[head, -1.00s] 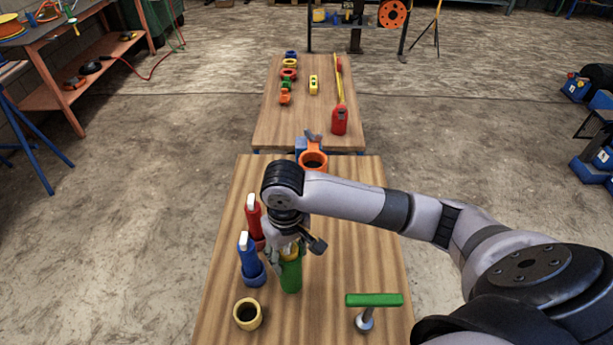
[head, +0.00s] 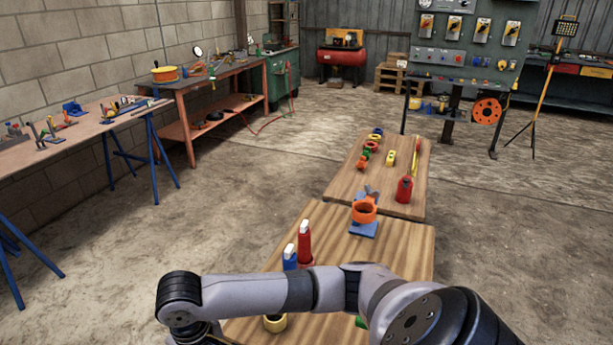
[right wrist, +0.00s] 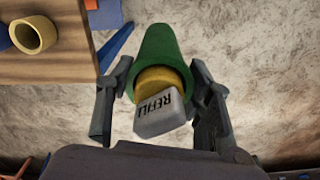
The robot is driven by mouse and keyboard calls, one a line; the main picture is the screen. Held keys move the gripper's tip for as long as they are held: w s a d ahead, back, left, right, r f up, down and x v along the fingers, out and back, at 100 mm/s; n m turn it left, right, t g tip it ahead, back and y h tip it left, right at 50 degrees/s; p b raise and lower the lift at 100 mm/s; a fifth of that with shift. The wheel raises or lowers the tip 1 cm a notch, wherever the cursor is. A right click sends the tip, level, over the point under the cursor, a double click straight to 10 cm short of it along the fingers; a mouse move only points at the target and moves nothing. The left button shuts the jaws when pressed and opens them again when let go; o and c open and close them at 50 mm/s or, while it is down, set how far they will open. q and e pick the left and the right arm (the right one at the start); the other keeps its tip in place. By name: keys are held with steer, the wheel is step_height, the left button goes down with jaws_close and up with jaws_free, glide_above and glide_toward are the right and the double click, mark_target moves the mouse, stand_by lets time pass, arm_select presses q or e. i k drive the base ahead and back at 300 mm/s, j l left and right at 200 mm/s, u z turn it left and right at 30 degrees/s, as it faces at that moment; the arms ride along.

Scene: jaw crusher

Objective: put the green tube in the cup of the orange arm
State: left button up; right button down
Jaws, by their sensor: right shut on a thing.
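The green tube (right wrist: 160,45) is in my right gripper (right wrist: 163,72), seen in the right wrist view. The gripper's two fingers are shut around it. A yellow collar (right wrist: 158,80) and a grey block marked REFILL (right wrist: 163,116) are at the tube's near end. Concrete floor shows behind the tube, beyond the table edge. In the head view my right arm crosses the bottom, and its gripper is mostly cut off or hidden. The orange cup (head: 364,211) stands open on a blue base (head: 362,229) at the near table's far end. My left gripper is not in view.
The wooden near table (head: 400,250) holds a red tube (head: 305,243), a blue tube (head: 290,258) and a yellow ring cup (head: 275,323). A farther table (head: 345,188) carries several coloured rings and a red-and-yellow tool (head: 405,188). Floor left of the near table is clear.

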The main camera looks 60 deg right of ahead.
mark_target(363, 216)
steer(key=k+l+u, duration=0.15)
steer(key=u, duration=0.25)
steer(key=k+u, duration=0.25)
steer(key=u, duration=0.15)
steer(key=k+u, duration=0.25)
steer(key=u, duration=0.15)
steer(key=k+u, duration=0.25)
steer(key=u, duration=0.15)
steer(key=k+l+u, duration=0.15)
steer(key=k+u, duration=1.05)
steer(key=k+j+u, duration=0.2)
steer(key=u, duration=0.2)
steer(key=k+l+u, duration=0.15)
steer(key=k+u, duration=0.15)
steer(key=k, duration=0.2)
steer(key=k+u, duration=0.35)
steer(key=k+l+z, duration=0.1)
steer(key=z, duration=3.2)
steer(key=l, duration=0.1)
